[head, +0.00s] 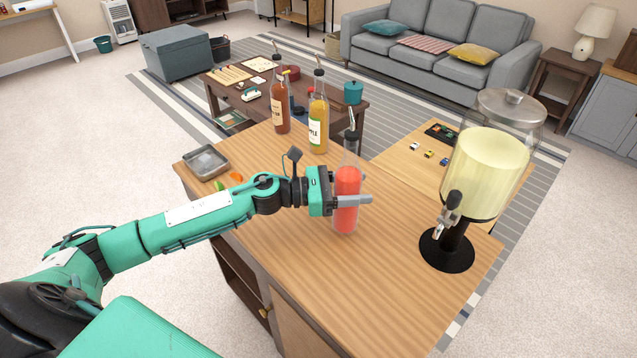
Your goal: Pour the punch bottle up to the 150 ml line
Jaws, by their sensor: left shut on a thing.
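My left gripper (355,200) is shut around the body of a clear bottle with red liquid (346,220), likely the punch bottle. The bottle is upright, with a dark top and a thin spout. Its base is at or just above the wooden counter (300,250); I cannot tell whether it touches. No 150 ml line can be made out, and the fingers cover part of the bottle. My right gripper is not in view.
A drink dispenser (485,175) with pale yellow liquid stands at the counter's right. A brown-red bottle (280,108) and a yellow bottle (318,125) with spouts stand behind. A metal tray (206,162) lies at the left corner. The counter's front is clear.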

